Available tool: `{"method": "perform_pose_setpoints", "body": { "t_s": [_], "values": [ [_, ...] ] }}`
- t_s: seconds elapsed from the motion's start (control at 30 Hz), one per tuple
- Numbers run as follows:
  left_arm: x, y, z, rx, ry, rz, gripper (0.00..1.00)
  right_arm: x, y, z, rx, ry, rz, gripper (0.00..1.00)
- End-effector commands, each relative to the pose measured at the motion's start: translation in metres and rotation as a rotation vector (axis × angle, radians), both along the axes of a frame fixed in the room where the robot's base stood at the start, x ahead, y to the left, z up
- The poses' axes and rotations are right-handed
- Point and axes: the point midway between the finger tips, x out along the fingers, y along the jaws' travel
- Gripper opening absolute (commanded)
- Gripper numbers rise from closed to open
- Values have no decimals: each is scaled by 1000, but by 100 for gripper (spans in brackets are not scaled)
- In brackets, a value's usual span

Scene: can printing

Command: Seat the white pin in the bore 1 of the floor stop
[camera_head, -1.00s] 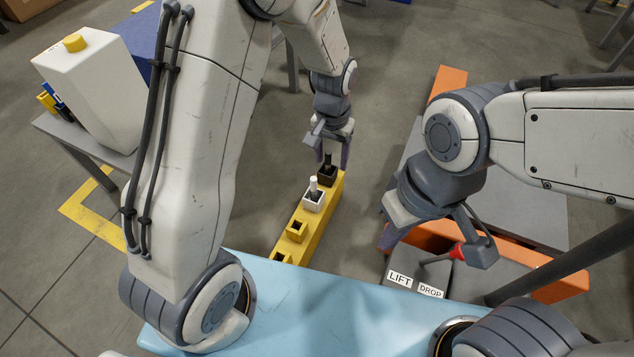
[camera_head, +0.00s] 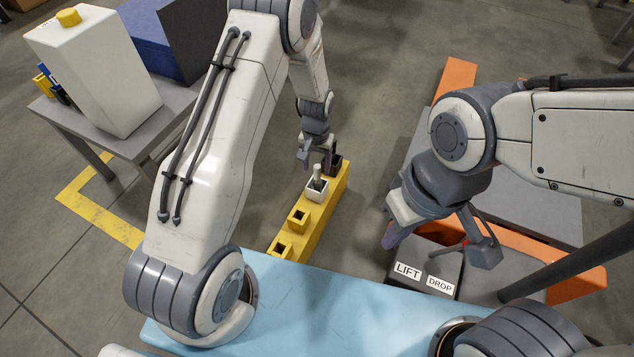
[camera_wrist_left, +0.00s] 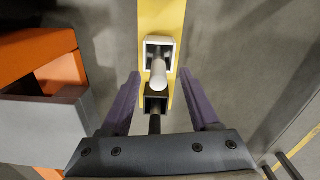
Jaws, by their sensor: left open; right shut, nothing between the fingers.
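The floor stop is a yellow bar (camera_head: 327,213) on the floor with a row of square bores; no numbers are readable. The white pin (camera_head: 317,171) stands in the white-rimmed bore (camera_head: 316,190); it also shows in the left wrist view (camera_wrist_left: 160,74). A black pin (camera_wrist_left: 154,124) stands in the neighbouring black bore, partly hidden in the head view. My left gripper (camera_head: 311,160) is open above these two bores. In the left wrist view, the white pin's top lies between its purple fingers, apart from both. My right gripper (camera_head: 391,237) is shut and empty, beside the control box.
Two nearer yellow bores (camera_head: 298,217) look empty. A grey box labelled LIFT and DROP (camera_head: 428,264) has a red-tipped lever. An orange frame (camera_head: 565,278) stands right. A white jug (camera_head: 97,75) stands on a grey table. Floor beside the bar is clear.

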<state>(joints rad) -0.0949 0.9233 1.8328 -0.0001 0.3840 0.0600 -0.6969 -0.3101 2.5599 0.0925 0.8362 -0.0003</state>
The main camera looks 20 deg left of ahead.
Motion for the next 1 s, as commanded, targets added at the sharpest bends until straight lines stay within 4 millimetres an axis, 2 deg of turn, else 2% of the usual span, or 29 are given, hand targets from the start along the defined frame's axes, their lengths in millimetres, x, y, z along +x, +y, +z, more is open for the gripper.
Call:
{"method": "perform_pose_setpoints", "body": {
  "t_s": [0.03,0.2,0.47,0.53,0.63,0.67,1.0],
  "values": [
    [1,-1,-13,0,1,-1,62,0,0,-12,0,0,0,0],
    [1,-2,-37,0,3,0,62,0,0,-29,0,0,0,0],
    [2,-2,-38,0,1,0,62,0,0,-28,0,0,0,0],
    [2,-2,-38,0,1,0,43,0,0,-28,0,0,0,0],
    [1,-2,-38,0,1,0,5,0,0,-28,0,0,0,0],
    [1,-2,-38,0,1,0,0,0,0,-28,0,0,0,0],
    [1,-2,-38,0,2,0,0,0,0,-28,0,0,0,0]
  ]
}}
